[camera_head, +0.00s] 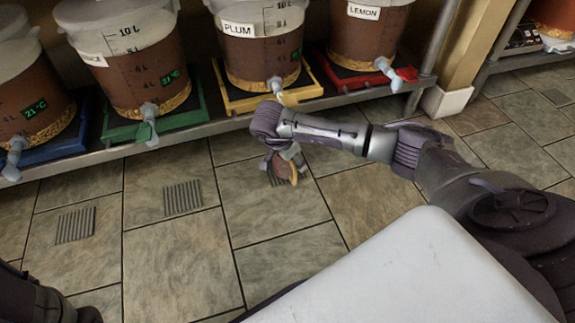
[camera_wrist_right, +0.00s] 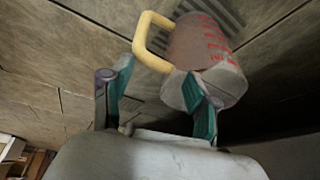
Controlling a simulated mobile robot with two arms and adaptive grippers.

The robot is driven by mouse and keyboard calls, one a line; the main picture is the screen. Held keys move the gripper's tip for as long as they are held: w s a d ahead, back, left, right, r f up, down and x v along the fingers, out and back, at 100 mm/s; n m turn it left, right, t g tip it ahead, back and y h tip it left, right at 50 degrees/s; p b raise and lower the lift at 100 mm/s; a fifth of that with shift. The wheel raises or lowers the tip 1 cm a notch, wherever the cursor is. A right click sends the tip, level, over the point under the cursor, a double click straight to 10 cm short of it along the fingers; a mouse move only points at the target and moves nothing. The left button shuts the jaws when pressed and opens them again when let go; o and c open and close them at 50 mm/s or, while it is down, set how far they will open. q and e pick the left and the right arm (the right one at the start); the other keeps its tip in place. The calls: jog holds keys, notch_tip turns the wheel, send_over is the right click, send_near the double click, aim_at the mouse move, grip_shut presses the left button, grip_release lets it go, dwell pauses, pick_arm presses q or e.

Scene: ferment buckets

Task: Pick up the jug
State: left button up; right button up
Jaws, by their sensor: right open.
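The jug (camera_wrist_right: 205,62) has a yellow handle (camera_wrist_right: 144,42), red measuring marks and a brown part above a greyish end. In the head view the jug (camera_head: 284,168) is low over the floor grate below the PLUM bucket, partly hidden by my right gripper (camera_head: 282,158). I cannot tell whether it touches the floor. In the wrist view my right gripper (camera_wrist_right: 158,74) is open, its teal fingers apart. The handle's lower end shows between the fingertips, and the right finger overlaps the jug's body. My left gripper is not in view.
A low shelf (camera_head: 205,128) holds several labelled buckets with spigots, including PLUM (camera_head: 252,60) and LEMON (camera_head: 365,40), on coloured mats. The spigots overhang the shelf's front edge. The tiled floor (camera_head: 180,250) in front is clear, with flat grates (camera_head: 182,197).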

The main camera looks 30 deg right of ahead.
grip_shut()
dwell(0.7)
